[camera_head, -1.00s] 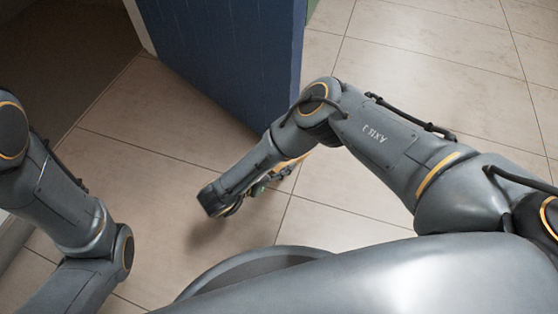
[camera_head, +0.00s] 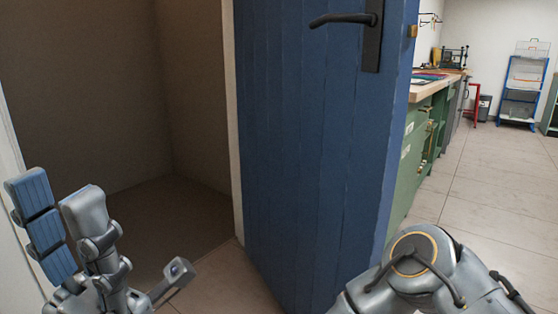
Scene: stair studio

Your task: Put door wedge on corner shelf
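I cannot see the door wedge in the current head view. I cannot make out a corner shelf either. My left gripper (camera_head: 105,250) is raised at the lower left, in front of the dark doorway. Its fingers are spread, with blue pads showing on one of them, and nothing shows between them. My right arm shows only at the bottom right; its gripper is below the picture, so I cannot see what it holds.
A blue door (camera_head: 310,150) with a dark handle (camera_head: 345,20) stands open close in front. Left of it is a dim, empty recess (camera_head: 120,110). To the right, tiled floor (camera_head: 490,190) is clear beside a green workbench (camera_head: 408,170). A blue rack (camera_head: 523,90) stands far back.

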